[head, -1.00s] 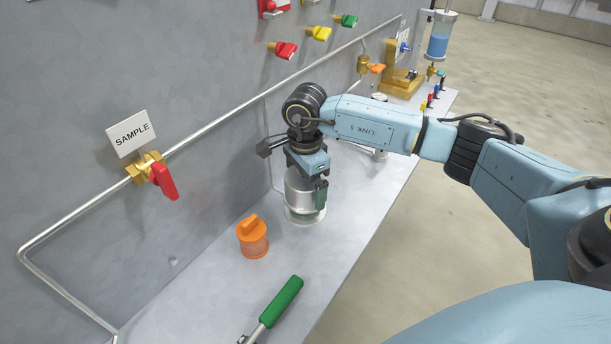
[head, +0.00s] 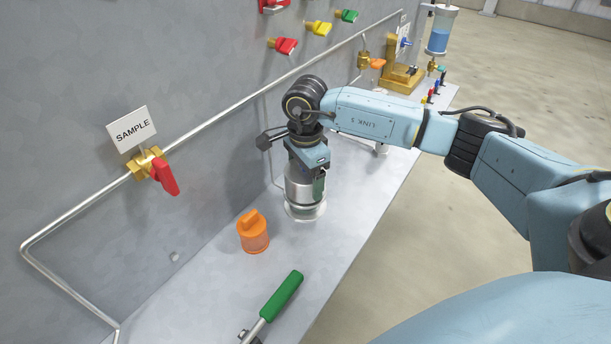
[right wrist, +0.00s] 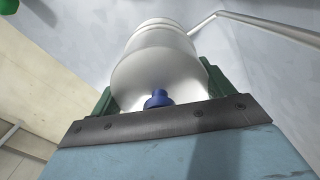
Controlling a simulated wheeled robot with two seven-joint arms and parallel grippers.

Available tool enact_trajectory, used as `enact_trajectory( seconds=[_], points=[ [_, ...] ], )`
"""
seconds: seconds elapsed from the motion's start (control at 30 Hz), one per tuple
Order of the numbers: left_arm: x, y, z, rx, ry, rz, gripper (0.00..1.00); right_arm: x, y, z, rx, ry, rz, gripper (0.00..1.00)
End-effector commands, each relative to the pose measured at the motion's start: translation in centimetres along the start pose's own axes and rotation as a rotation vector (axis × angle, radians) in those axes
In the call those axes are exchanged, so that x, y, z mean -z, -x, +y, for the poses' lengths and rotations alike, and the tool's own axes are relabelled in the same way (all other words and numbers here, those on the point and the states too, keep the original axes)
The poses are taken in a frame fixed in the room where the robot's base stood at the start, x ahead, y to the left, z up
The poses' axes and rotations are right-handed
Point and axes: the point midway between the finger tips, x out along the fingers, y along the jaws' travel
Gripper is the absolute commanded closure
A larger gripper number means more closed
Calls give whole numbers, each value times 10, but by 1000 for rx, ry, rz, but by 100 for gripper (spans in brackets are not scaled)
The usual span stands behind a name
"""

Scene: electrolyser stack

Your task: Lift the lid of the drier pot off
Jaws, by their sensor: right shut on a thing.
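The drier pot (head: 306,212) stands upright on the grey bench below the wall pipe, a silver-grey cylinder with a pale foot. My right gripper (head: 304,184) points down over its top; one finger shows on the pot's right side, the other is hidden. In the right wrist view, the lid (right wrist: 155,75) is a pale round body with a blue knob (right wrist: 158,98) close to the palm. The gripper's green fingers (right wrist: 160,90) are on both sides of it, shut on it. Pale seam lines cross the body farther off. I cannot see a gap under the lid. My left gripper is not in view.
An orange knobbed cap or jar (head: 253,232) stands just left of the pot. A green-handled tool (head: 280,298) lies nearer. A SAMPLE valve with red handle (head: 165,175) and a metal pipe (head: 215,115) run along the wall. The bench's right edge is close.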

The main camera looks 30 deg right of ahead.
Motion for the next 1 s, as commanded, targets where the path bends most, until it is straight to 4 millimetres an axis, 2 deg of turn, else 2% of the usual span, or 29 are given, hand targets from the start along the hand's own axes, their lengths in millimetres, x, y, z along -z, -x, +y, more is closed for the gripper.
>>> enact_trajectory(
  seconds=[0.53, 1.0],
  points=[
    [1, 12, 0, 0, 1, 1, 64, 0, 23, 0, 0, -1, 0, 47],
    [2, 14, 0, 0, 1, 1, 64, 0, 26, 0, 0, 0, 0, 47]
  ],
)
